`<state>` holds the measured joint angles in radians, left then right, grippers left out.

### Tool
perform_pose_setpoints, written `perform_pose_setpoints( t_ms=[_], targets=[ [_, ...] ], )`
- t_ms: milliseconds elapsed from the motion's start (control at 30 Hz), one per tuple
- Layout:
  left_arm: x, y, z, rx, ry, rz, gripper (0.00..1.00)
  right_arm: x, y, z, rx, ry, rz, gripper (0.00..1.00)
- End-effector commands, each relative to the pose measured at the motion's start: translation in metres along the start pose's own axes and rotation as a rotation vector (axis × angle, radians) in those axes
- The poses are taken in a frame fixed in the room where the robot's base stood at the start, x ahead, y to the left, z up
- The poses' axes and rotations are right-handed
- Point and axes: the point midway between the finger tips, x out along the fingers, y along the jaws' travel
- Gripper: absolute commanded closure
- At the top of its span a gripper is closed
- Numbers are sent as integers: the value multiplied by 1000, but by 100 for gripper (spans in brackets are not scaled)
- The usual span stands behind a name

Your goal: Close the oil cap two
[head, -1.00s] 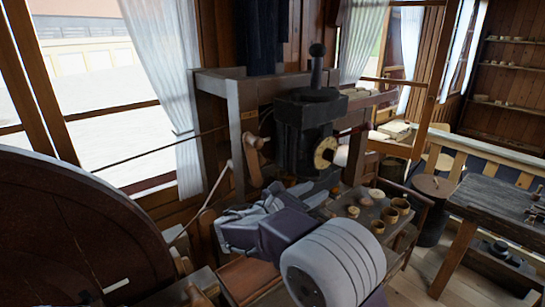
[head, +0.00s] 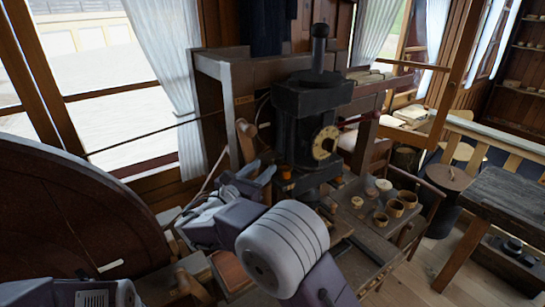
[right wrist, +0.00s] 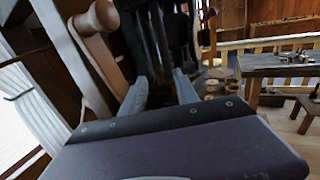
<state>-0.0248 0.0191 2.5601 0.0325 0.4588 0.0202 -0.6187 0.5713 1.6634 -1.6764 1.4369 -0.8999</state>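The black iron machine head (head: 313,100) stands on the wooden bench, with a round brass-coloured disc (head: 325,143) on its right side. Small orange fittings show at its lower left (head: 287,173) and lower right (head: 337,181); I cannot tell which is oil cap two or whether it is open. My right gripper (head: 254,172) is left of the machine head, close to its lower left. In the right wrist view its two fingers (right wrist: 160,90) are spread, with dark machine parts beyond and between them. Nothing is clearly held. My left gripper is not in view.
A large dark wheel (head: 75,230) fills the left. A wooden knob (right wrist: 100,18) on a lever is close to the right wrist. Several small wooden cups (head: 395,207) stand on the bench right of the machine. A drum (head: 447,190) and table (head: 510,200) stand farther right.

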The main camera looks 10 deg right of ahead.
Motion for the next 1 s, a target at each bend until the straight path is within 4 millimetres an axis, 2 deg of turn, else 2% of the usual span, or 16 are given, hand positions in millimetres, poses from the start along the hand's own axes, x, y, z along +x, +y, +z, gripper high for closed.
perform_pose_setpoints(
  t_ms=[33, 100, 300, 600, 633, 700, 767, 1000],
  targets=[
    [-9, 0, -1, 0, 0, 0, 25, 12, -1, 5, -2, 0, -5, 64],
    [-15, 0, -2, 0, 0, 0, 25, 27, -1, 4, -2, 1, -5, 64],
    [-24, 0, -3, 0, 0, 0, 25, 55, -1, 3, -1, 0, -1, 64],
    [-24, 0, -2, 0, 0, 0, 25, 61, 0, 0, 0, 0, 0, 64],
    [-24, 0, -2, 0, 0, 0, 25, 61, 0, 0, 0, 0, 0, 66],
    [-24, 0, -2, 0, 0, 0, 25, 61, 0, 0, 0, 0, 0, 86],
    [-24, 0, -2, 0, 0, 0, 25, 60, 0, 0, 0, 0, 0, 100],
    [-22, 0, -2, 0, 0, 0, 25, 60, 0, 0, 1, 0, 6, 100]
  ],
)
